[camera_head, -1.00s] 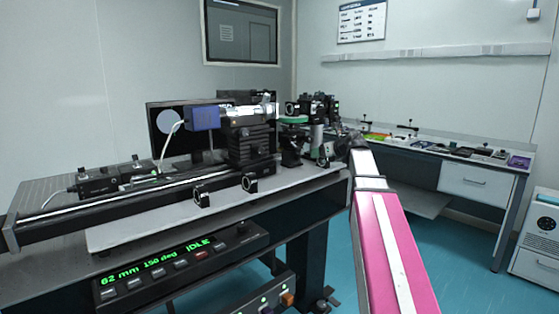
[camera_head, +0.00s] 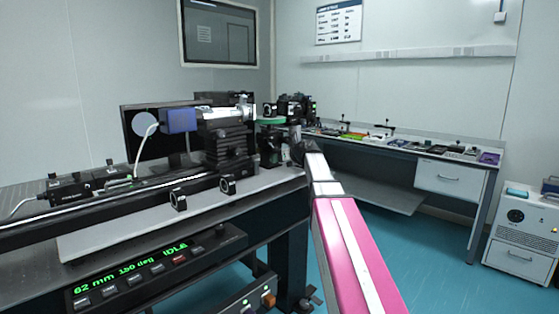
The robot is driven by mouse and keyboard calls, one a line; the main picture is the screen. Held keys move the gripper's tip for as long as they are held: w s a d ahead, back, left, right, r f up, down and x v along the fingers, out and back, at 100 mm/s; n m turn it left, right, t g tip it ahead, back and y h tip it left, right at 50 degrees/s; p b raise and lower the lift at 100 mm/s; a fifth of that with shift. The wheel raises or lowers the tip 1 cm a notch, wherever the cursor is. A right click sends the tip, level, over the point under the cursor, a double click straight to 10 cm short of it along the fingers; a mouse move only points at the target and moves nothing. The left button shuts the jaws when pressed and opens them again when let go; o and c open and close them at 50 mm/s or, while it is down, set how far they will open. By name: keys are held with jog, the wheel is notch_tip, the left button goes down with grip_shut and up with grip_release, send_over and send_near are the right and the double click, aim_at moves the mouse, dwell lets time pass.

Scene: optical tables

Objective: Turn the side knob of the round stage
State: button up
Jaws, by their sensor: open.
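The round stage (camera_head: 271,121) shows as a small flat disc with a green rim on a dark post, near the right end of the optical table (camera_head: 140,229). Its side knob is too small to make out. My arm reaches up from the lower right. My gripper (camera_head: 298,151) is at its dark far end, just right of and slightly below the stage in the picture. The gripper is open, and its fingers are hard to tell from the dark parts behind. I see no contact with the stage, but depth is unclear.
Dark optical mounts (camera_head: 295,108) stand close behind the stage. A black stage stack (camera_head: 227,142) and a blue box (camera_head: 178,121) stand to its left. A control box (camera_head: 155,268) reads IDLE.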

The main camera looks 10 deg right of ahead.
jog(key=shift+c, duration=0.2)
jog(key=c, duration=0.9)
jog(key=shift+w+m+g+y, duration=0.15)
jog(key=shift+m+g+y, duration=0.15)
jog(key=shift+m+y, duration=0.55)
jog(key=shift+m+g+y, duration=0.25)
jog(key=shift+m+g, duration=0.05)
jog(key=shift+m, duration=0.75)
jog(key=o, duration=0.9)
jog(key=shift+o, duration=0.2)
